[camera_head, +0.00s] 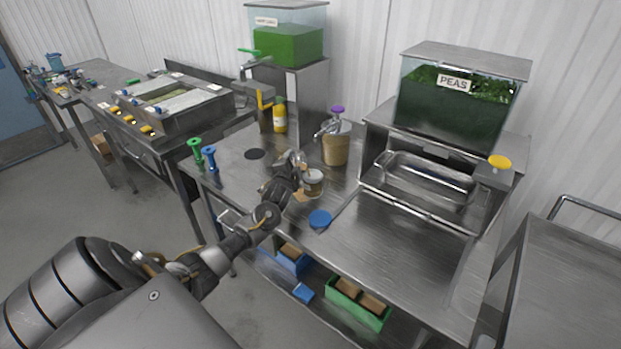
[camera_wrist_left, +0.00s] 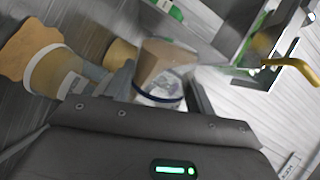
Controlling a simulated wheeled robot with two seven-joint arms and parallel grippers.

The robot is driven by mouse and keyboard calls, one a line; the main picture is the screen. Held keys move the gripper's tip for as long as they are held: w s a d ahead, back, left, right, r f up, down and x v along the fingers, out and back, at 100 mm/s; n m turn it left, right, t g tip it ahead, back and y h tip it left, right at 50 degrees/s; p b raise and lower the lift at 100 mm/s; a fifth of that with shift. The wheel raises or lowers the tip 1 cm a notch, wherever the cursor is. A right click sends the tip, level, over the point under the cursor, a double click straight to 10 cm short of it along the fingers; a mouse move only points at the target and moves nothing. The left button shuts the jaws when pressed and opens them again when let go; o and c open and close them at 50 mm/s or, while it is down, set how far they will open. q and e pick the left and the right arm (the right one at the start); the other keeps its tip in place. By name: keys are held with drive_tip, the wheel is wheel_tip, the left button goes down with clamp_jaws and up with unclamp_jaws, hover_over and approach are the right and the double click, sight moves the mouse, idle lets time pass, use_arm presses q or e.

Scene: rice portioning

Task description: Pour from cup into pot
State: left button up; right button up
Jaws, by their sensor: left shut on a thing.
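My left gripper (camera_head: 300,180) reaches over the steel worktable from the left and is shut on a small light cup (camera_head: 314,183). In the left wrist view the cup (camera_wrist_left: 160,90) sits between the fingers, with a brownish upper part and a dark blue ring. A tan pot-like container (camera_head: 336,147) with a metal tap and purple knob stands just behind the cup, apart from it. I cannot tell whether this is the pot. Tan pieces with a pale band (camera_wrist_left: 45,65) lie left of the fingers in the wrist view. The cup's contents are not clear. My right gripper is not in view.
A blue disc (camera_head: 320,219) lies in front of the cup. A yellow bottle (camera_head: 280,117) and a green-filled dispenser (camera_head: 287,42) stand behind. The peas dispenser (camera_head: 458,95) and its steel tray (camera_head: 425,170) are at right. The front right tabletop is clear.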

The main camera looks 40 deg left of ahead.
use_arm(q)
drive_tip(key=shift+s+r, duration=0.15)
drive_tip(key=shift+r, duration=0.1)
drive_tip(key=shift+d, duration=0.15)
drive_tip(key=shift+w+m, duration=0.25)
drive_tip(key=shift+m, duration=0.05)
drive_tip(key=shift+r+p, duration=0.1)
drive_tip(key=shift+p, duration=0.2)
drive_tip(key=shift+s+d, duration=0.1)
drive_tip(key=shift+d, duration=0.1)
drive_tip(key=shift+w+d+f+m+y+p, duration=0.2)
drive_tip(key=shift+f+m+y+p, duration=0.15)
drive_tip(key=shift+m, duration=0.55)
drive_tip(key=shift+m+p, duration=0.3)
idle(0.4)
